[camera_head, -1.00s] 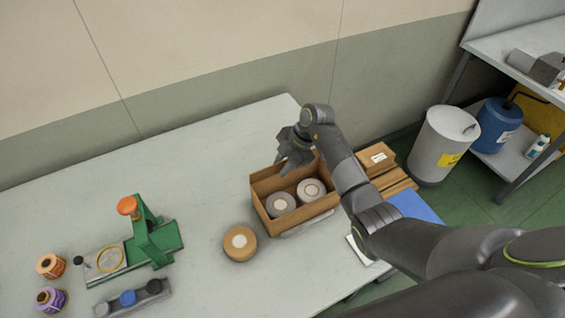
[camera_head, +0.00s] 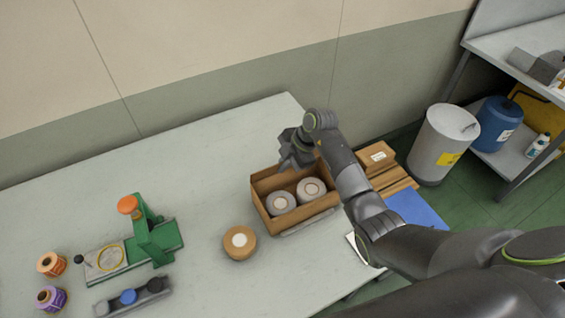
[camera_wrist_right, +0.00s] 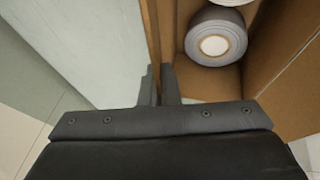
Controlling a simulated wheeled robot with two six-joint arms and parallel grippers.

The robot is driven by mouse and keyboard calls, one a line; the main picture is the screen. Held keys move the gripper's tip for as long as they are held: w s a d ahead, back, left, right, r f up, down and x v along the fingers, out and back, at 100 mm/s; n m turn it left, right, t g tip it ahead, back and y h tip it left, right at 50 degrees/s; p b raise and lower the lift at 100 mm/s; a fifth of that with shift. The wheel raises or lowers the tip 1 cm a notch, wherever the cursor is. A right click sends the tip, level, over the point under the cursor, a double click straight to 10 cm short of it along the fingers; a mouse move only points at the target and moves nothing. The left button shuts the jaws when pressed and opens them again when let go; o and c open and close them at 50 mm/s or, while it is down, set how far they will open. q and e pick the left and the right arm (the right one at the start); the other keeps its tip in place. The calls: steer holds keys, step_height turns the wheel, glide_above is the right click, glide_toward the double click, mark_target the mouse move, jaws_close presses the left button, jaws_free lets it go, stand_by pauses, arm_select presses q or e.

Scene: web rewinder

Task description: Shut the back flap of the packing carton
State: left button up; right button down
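The packing carton (camera_head: 262,201) is an open brown box near the table's right end. Two grey rolls, one at the left (camera_head: 281,202) and one at the right (camera_head: 311,189), lie inside it. My right gripper (camera_head: 287,165) is over the carton's back edge and partly hides it. In the right wrist view its fingers (camera_wrist_right: 160,85) are close together with a thin gap, in line with the carton's brown back wall or flap (camera_wrist_right: 151,35). I cannot tell whether the flap lies between the fingertips. A roll (camera_wrist_right: 214,45) shows inside. My left gripper is not in view.
A tan roll (camera_head: 240,243) stands left of the carton. Brown cartons (camera_head: 378,157) and a blue panel (camera_head: 413,207) lie to the right. The table behind the carton is clear.

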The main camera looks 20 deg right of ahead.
steer(key=t, duration=0.1)
steer(key=s+t, duration=0.1)
steer(key=shift+d+f+n+t+y, duration=0.1)
steer(key=shift+f+n+t+y, duration=0.2)
steer(key=shift+y, duration=0.1)
steer(key=shift+s+d+f+n+t+y+b, duration=0.2)
steer(key=shift+t+b, duration=0.25)
steer(key=shift+t, duration=0.3)
steer(key=shift+s+a+f+n+t+y+b, duration=0.1)
steer(key=shift+s+n+t+y+b, duration=0.25)
steer(key=shift+t, duration=0.4)
steer(key=shift+w, duration=0.1)
steer(key=c, duration=1.6)
jaws_free()
steer(key=shift+c, duration=0.2)
steer(key=b+v, duration=0.1)
steer(key=v, duration=1.6)
steer(key=shift+s+r+b, duration=0.2)
steer(key=shift+s+b, duration=0.05)
steer(key=shift+b, duration=0.15)
